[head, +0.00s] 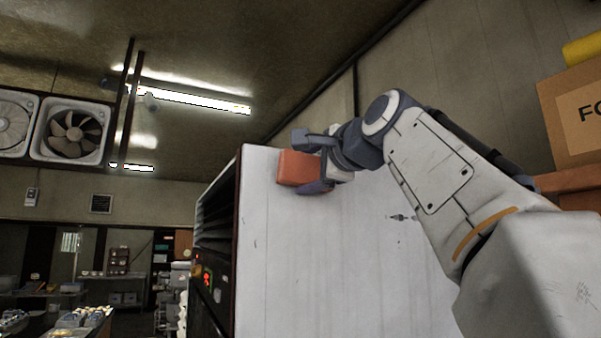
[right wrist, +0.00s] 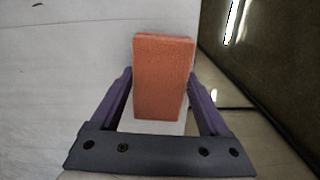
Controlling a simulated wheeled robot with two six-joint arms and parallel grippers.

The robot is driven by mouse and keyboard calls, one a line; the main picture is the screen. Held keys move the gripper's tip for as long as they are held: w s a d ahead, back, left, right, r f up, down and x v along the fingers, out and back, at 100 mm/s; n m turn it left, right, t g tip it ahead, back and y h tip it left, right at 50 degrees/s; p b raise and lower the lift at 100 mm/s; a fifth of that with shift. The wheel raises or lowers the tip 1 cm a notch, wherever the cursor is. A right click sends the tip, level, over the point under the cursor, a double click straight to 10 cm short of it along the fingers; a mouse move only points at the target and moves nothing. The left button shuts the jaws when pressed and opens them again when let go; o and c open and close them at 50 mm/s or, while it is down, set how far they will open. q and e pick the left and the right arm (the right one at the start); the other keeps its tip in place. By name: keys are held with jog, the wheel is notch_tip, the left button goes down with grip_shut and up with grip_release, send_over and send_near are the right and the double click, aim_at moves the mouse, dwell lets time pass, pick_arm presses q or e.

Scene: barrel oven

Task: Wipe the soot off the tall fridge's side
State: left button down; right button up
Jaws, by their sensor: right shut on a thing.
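The tall fridge (head: 300,270) stands in the middle of the head view, its pale side panel facing me. My right gripper (head: 307,163) is at the upper left part of that panel, close to its top front corner. It is shut on an orange sponge (head: 297,168), which is at or very near the panel; I cannot tell if they touch. In the right wrist view the sponge (right wrist: 164,78) sits between the two purple fingers. Small dark marks (head: 401,217) show on the panel right of the gripper. My arm hides part of the panel. My left gripper is out of view.
A cardboard box (head: 570,115) with a yellow roll (head: 582,48) on it stands at the right. Wall fans (head: 72,132) and a ceiling lamp (head: 190,100) are at upper left. Shelves and counters lie far back at the left.

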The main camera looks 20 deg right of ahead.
aim_at(271, 170)
jog(key=shift+s+a, duration=0.1)
jog(key=shift+a, duration=2.9)
jog(key=shift+s, duration=0.1)
jog(key=shift+s+d+b, duration=0.1)
jog(key=shift+s+b, duration=0.45)
jog(key=shift+s, duration=2.35)
jog(key=shift+s+b, duration=0.35)
jog(key=shift+s, duration=1.15)
jog(key=shift+d, duration=0.1)
